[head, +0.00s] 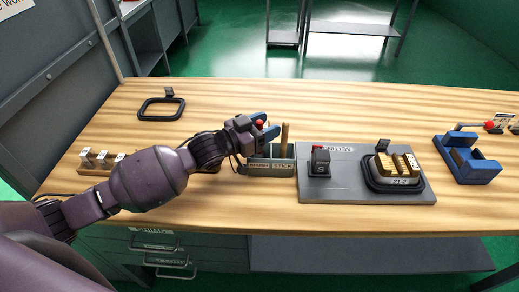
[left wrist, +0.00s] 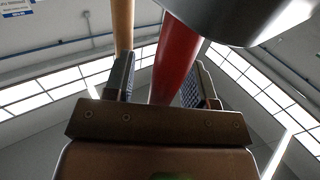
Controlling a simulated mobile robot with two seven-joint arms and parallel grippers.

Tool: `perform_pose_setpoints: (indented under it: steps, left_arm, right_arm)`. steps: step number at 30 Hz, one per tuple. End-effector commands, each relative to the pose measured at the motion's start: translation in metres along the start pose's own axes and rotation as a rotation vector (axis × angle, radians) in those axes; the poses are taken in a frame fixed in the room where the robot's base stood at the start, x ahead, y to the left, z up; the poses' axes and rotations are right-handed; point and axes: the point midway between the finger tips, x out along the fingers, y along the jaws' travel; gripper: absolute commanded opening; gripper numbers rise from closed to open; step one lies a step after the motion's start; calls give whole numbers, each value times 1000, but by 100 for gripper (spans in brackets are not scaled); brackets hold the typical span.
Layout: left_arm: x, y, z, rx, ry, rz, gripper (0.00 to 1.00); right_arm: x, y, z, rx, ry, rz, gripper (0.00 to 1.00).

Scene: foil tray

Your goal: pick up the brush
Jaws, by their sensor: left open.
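The brush shows as a red handle end (head: 260,124) in the head view. It stands in the left part of a small grey holder (head: 270,167); its lower part is hidden by my gripper and the holder. My left gripper (head: 264,127) is open, with its blue-padded fingers on either side of the red handle. My right gripper is not in view.
A wooden stick (head: 284,141) stands close beside the brush, in the holder part labelled STICK. A grey board (head: 340,190) with a dark block (head: 319,161) and a foil tray (head: 398,184) lies to the right. A blue stand (head: 466,160) is farther right. The back table is mostly clear.

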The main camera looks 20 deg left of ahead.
Motion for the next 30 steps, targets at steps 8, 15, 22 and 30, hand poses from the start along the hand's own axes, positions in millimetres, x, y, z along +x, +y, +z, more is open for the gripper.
perform_pose_setpoints:
  steps: [8, 15, 22, 30]
  left_arm:
    - [0, 0, 0, 0, -1, 0, 37]
    - [0, 0, 0, 0, -1, 0, 0]
    - [0, 0, 0, 1, 0, 0, 0]
    - [0, 0, -25, 4, 3, 1, 0]
  right_arm:
    - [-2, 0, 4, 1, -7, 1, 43]
    - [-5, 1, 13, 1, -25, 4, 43]
    - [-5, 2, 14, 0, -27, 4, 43]
    - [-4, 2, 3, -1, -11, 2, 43]
